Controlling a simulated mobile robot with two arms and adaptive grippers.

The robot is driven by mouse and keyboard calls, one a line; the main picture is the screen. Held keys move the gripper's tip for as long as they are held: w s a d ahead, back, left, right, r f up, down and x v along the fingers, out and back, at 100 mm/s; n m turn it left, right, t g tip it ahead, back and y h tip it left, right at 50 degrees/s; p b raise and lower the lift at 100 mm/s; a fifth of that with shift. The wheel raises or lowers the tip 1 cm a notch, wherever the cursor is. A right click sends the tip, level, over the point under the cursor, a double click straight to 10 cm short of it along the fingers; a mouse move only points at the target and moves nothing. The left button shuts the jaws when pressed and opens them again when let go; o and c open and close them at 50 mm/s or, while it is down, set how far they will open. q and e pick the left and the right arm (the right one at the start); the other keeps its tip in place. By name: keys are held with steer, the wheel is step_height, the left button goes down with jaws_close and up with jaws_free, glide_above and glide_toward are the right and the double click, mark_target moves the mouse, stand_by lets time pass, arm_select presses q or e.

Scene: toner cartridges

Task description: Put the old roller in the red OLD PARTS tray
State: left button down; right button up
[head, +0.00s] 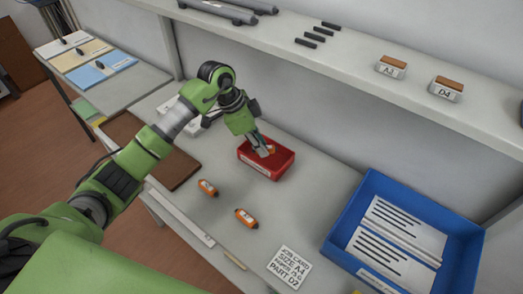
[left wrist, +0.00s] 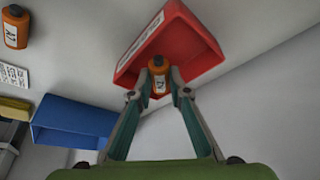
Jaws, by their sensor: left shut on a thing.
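My left gripper (head: 262,147) is over the red tray (head: 268,173) on the bench. In the left wrist view the gripper (left wrist: 159,82) is shut on an orange cartridge (left wrist: 158,64) with a white label. The cartridge is at the tray's opening; I cannot tell whether it touches the tray floor. The red tray also shows behind it in the wrist view (left wrist: 206,50). Two grey rollers (head: 218,12) lie on the upper shelf; which roller is the old one, I cannot tell. My right gripper is out of view.
A blue bin (head: 366,205) with papers stands at right, near a job card (head: 290,268). A brown mat (head: 170,172) lies left. The shelf holds dark bars (head: 315,37) and labelled blocks (head: 391,68).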

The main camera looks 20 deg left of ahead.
arm_select(q)
steer(key=shift+w+f, duration=0.25)
steer(key=shift+f, duration=0.1)
steer(key=shift+w+f, duration=0.1)
steer(key=shift+f, duration=1.5)
steer(key=c, duration=2.2)
jaws_free()
steer(key=v, duration=1.2)
steer(key=shift+b, duration=0.35)
